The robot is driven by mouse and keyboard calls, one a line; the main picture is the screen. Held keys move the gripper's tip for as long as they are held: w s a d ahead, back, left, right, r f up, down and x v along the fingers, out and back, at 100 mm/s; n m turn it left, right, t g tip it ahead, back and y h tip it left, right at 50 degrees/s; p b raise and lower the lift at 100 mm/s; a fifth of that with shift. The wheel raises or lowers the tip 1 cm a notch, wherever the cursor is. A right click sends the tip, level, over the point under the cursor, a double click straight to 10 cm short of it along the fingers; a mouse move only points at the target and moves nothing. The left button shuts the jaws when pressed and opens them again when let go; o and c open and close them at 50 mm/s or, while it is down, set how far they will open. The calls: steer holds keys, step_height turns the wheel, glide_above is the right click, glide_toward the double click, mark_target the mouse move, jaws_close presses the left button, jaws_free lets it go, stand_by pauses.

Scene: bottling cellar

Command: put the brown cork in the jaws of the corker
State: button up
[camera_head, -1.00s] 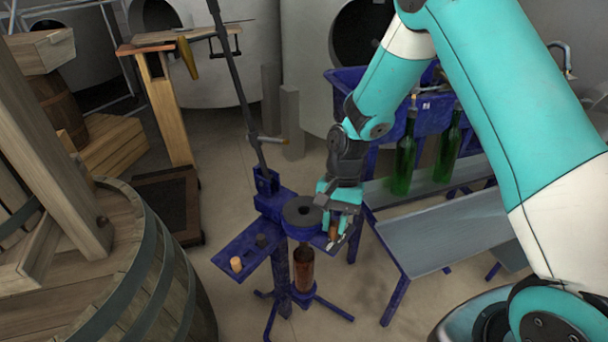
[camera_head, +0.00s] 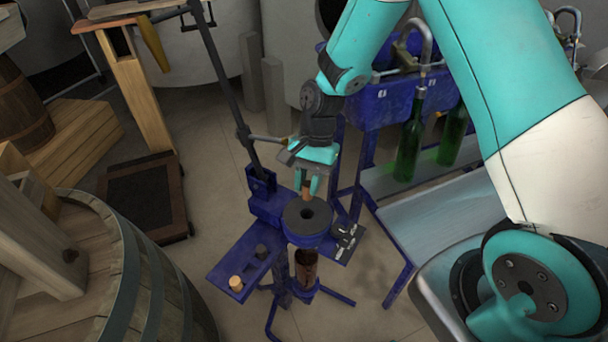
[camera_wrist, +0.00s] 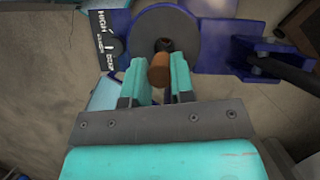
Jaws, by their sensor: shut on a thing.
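My gripper (camera_head: 309,186) is shut on the brown cork (camera_head: 306,190), just above and behind the corker's round dark head. In the wrist view the brown cork (camera_wrist: 159,70) sticks out between the two teal fingertips (camera_wrist: 157,82). Its end lies just short of the dark central hole (camera_wrist: 163,45) in the round jaws (camera_wrist: 190,38). The corker jaws (camera_head: 294,222) are the dark disc with a hole in the head view. The cork is outside the hole as seen; the exact height gap cannot be told. A brown bottle (camera_head: 306,268) stands upright under the head.
A blue side shelf (camera_head: 228,262) holds a light cork (camera_head: 236,284) and a dark cork-like piece (camera_head: 261,251). The corker's long lever (camera_head: 225,90) rises at the left. Green bottles (camera_head: 408,150) stand on the filler bench at right. A barrel (camera_head: 150,270) is at lower left.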

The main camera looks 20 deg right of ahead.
steer(key=b, duration=0.5)
glide_above(307, 205)
steer(key=s, duration=0.2)
steer(key=shift+f, duration=2.7)
steer(key=shift+a, duration=0.35)
steer(key=shift+s+a+r+p, duration=0.1)
steer(key=shift+p, duration=0.35)
steer(key=shift+f+b, duration=0.6)
steer(key=shift+f, duration=0.55)
steer(key=o, duration=1)
steer(key=shift+c, duration=0.2)
